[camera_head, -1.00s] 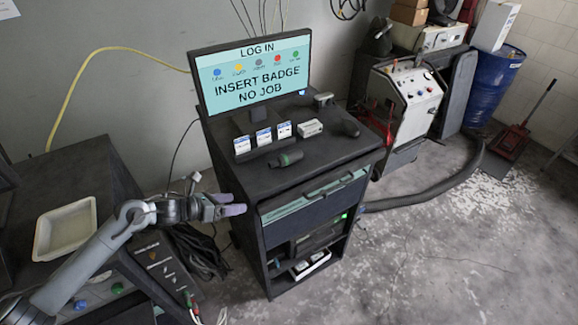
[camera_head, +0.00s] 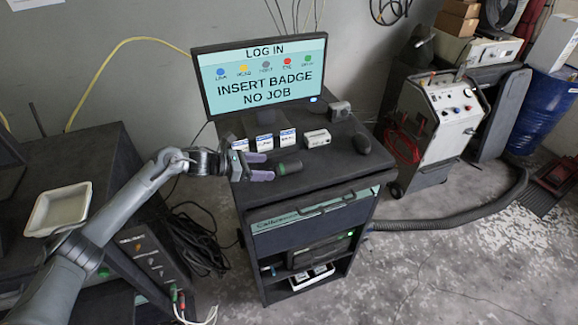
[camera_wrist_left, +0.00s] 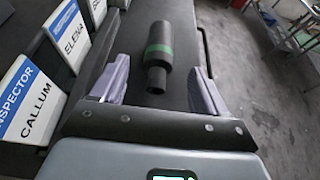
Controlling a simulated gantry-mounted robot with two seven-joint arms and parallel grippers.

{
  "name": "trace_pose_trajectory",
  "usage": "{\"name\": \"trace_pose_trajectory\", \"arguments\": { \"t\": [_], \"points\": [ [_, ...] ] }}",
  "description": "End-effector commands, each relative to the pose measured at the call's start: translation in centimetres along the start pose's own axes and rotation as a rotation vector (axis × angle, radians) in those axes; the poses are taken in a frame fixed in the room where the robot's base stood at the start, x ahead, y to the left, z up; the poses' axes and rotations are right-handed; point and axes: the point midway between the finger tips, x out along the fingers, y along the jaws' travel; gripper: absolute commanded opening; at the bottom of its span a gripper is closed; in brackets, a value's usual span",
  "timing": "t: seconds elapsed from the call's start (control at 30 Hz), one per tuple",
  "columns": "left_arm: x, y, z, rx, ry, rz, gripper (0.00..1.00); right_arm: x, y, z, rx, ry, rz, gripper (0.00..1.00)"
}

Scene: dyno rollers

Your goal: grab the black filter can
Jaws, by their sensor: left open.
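The black filter can (camera_head: 289,167) is a dark cylinder with a green band, lying on its side on the cart top near the front left edge. In the left wrist view the can (camera_wrist_left: 158,62) lies between and ahead of the fingers, its narrow neck toward me. My left gripper (camera_head: 260,166) is open with purple-grey fingertips, just left of the can. In the left wrist view the open gripper (camera_wrist_left: 160,90) has a finger on either side of the can's neck, with gaps on both sides. My right gripper is in neither view.
White name badges (camera_head: 265,142) stand just behind the can; in the wrist view the badges (camera_wrist_left: 30,100) sit close to the left finger. A small white box (camera_head: 317,138), a dark mouse-like object (camera_head: 361,144) and the monitor (camera_head: 262,80) are also on the cart.

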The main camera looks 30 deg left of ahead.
Motion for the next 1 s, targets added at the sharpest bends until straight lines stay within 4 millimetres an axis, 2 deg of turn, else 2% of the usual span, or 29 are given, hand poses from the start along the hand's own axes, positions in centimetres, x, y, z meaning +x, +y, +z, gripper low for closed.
{"name": "trace_pose_trajectory", "arguments": {
  "t": [0.1, 0.37, 0.7, 1.0],
  "points": [
    [1.3, 0.0, 0.2, -0.002, -0.001, 0.000, 0.74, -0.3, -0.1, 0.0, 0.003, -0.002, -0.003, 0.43],
    [2.5, -0.1, 0.2, -0.002, 0.000, -0.001, 0.74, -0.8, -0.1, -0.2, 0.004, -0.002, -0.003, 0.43],
    [6.3, 0.1, 0.4, -0.002, 0.000, 0.000, 0.74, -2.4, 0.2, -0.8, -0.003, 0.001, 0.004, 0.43],
    [7.1, 0.0, 0.2, 0.001, 0.002, -0.001, 0.74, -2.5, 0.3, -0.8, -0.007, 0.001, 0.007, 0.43]
  ]
}}
